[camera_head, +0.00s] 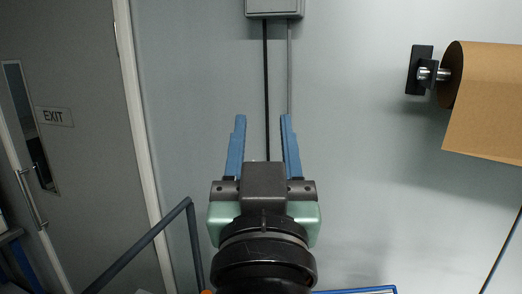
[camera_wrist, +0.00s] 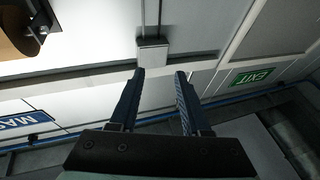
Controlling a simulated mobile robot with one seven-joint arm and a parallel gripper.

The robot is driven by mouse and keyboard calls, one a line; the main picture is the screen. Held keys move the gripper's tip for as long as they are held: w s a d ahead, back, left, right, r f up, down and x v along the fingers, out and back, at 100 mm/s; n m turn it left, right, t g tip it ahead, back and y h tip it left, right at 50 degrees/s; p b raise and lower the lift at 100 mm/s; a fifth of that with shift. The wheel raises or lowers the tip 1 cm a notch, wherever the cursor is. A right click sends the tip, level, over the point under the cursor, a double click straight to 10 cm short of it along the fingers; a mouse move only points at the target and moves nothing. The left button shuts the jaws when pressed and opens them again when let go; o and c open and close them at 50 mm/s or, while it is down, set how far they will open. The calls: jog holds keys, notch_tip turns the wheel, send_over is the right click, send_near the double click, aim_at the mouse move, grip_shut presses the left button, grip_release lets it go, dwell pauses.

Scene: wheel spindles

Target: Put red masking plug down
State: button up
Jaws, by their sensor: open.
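My gripper (camera_head: 263,122) is raised in front of a pale wall in the head view, its two blue fingers spread apart with nothing between them. In the wrist view my gripper (camera_wrist: 158,73) is also open and empty, facing the upper wall. No red masking plug shows in either view.
A brown paper roll (camera_head: 485,100) hangs on a black wall bracket at the right. A dark rail (camera_head: 150,240) rises at lower left. A wall box (camera_head: 274,7) with cables is above my gripper.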

jog(key=s+r+t, duration=0.5)
jog(key=s+r, duration=0.3)
jog(key=r, duration=0.4)
jog(key=shift+s, duration=0.25)
